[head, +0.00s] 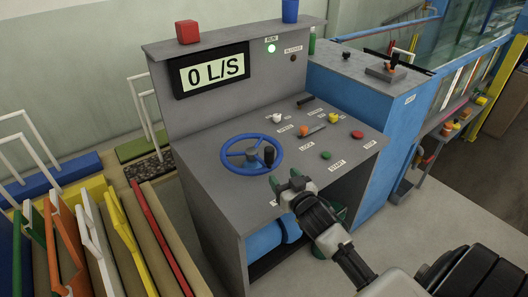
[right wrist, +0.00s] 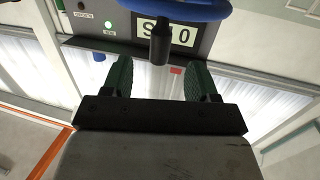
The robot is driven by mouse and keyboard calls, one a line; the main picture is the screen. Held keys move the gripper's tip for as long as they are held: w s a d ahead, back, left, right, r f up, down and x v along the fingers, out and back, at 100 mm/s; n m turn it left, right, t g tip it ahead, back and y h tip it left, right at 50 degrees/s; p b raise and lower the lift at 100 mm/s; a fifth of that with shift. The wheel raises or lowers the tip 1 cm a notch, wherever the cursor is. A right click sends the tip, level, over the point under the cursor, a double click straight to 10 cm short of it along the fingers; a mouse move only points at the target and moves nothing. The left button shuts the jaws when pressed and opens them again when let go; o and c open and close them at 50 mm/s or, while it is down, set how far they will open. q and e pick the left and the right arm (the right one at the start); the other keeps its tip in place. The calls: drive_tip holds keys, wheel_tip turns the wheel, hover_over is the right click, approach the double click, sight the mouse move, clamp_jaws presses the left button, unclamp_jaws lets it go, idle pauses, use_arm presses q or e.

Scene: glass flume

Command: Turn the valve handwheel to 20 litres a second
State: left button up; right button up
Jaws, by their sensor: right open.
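The blue valve handwheel (head: 251,152) lies on the sloping grey console panel. Its dark upright knob (head: 269,156) stands on the right side of the rim. The display (head: 211,70) on the console's back reads 0 L/S. My right gripper (head: 286,181) is open and empty, just in front of the wheel and apart from it. In the right wrist view the two green fingertips (right wrist: 158,80) stand apart, with the knob (right wrist: 160,42) beyond and between them and part of the blue wheel (right wrist: 190,8) at the top. My left gripper is not in view.
Right of the wheel are a lever (head: 313,131), a green start button (head: 325,155) and a red stop button (head: 357,134). A red block (head: 187,32) and a blue cup (head: 290,11) stand on the console's top. Coloured boards (head: 120,235) stand at the left. A blue cabinet (head: 375,120) is at the right.

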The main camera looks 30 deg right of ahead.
sight(266, 150)
drive_tip(key=shift+t, duration=0.4)
drive_tip(key=w, duration=0.3)
drive_tip(key=w+d+r+p, duration=0.1)
drive_tip(key=w, duration=0.7)
drive_tip(key=shift+w+d+r+p, duration=0.15)
drive_tip(key=shift+r+p, duration=0.25)
clamp_jaws()
